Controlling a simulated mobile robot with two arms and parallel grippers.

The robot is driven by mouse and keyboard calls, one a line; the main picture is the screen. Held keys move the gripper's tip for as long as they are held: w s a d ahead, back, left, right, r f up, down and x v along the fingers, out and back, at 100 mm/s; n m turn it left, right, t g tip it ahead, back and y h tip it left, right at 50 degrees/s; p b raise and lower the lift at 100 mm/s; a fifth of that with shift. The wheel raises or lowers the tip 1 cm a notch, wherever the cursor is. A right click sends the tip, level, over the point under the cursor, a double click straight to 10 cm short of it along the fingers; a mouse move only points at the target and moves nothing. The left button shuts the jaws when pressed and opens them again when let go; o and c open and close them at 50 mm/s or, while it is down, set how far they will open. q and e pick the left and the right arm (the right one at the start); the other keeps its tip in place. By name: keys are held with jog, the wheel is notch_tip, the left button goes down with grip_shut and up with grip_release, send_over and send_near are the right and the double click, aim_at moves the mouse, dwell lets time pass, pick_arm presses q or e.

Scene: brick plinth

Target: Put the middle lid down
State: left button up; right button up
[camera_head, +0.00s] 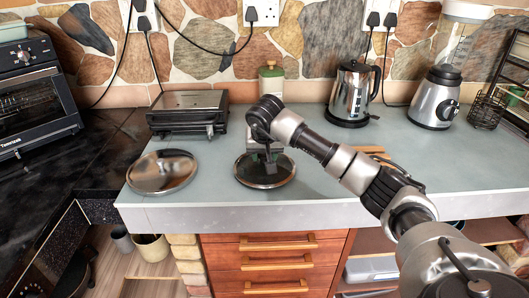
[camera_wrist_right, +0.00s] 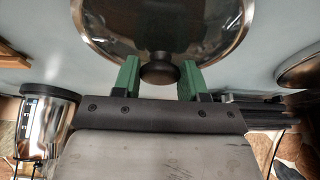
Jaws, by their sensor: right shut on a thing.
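The middle lid (camera_head: 265,181) is a round glass lid with a metal rim and a dark knob, near the front edge of the grey counter. My right gripper (camera_head: 269,163) reaches down over it from the right and is shut on its knob. In the right wrist view the knob (camera_wrist_right: 159,70) sits between my green fingertips (camera_wrist_right: 160,77), with the lid's glass (camera_wrist_right: 160,25) spread beyond. I cannot tell whether the lid touches the counter or hangs just above it. My left gripper is not in view.
Another lid (camera_head: 162,172) lies to the left. Wooden pieces (camera_head: 376,154) lie right, partly behind my arm. The counter (camera_head: 455,155) is clear at right.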

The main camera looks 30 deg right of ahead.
jog(key=shift+f, duration=0.15)
jog(key=o, duration=1.1)
jog(key=v, duration=1.2)
